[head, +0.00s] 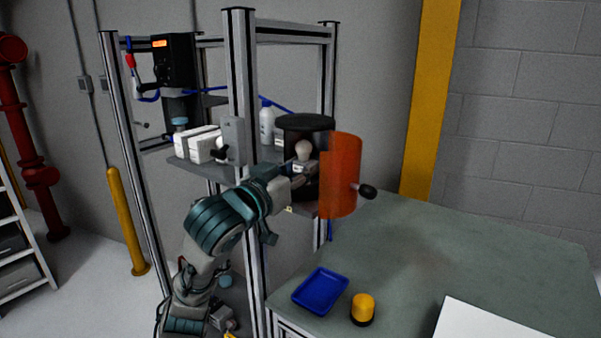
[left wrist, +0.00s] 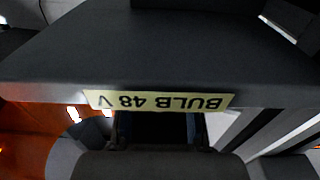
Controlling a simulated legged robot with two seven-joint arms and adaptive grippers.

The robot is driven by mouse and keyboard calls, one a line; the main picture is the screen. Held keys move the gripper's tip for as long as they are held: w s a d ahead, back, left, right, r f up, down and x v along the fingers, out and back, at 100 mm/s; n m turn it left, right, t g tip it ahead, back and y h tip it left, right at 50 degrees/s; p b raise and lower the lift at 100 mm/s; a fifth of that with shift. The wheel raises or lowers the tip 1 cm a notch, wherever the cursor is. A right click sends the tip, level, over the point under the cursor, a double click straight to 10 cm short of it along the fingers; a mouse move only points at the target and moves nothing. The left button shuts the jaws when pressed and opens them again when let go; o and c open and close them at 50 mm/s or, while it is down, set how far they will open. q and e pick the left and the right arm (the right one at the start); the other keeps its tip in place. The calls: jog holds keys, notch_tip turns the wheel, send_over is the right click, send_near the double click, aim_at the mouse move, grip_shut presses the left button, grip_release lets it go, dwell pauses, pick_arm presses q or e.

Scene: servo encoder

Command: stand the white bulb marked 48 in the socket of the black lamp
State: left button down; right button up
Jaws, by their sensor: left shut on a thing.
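The white bulb (head: 303,150) is upright at shelf height in the head view, in front of a black round-topped housing (head: 307,122) that looks like the lamp. The socket is hidden. My left gripper (head: 299,177) is shut on the bulb's lower part. An orange curved panel (head: 341,176) with a black knob (head: 368,191) stands close on its right. In the left wrist view a pale label (left wrist: 160,101) reading BULB 48 V shows upside down on a dark grey edge. That edge hides most of the fingertips, and the bulb does not show there. My right gripper is out of view.
A metal rack post (head: 241,90) rises just left of the bulb. White boxes (head: 195,145) and a white bottle (head: 266,122) share the shelf. On the green table (head: 450,245) are a blue tray (head: 320,291) and an amber beacon (head: 362,308); its middle is clear.

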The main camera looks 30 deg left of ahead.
pick_arm(q)
jog(key=shift+w+a+f, duration=0.15)
jog(key=shift+a+f, duration=0.05)
jog(key=shift+f, duration=0.4)
jog(key=shift+d, duration=0.1)
jog(key=shift+d, duration=0.1)
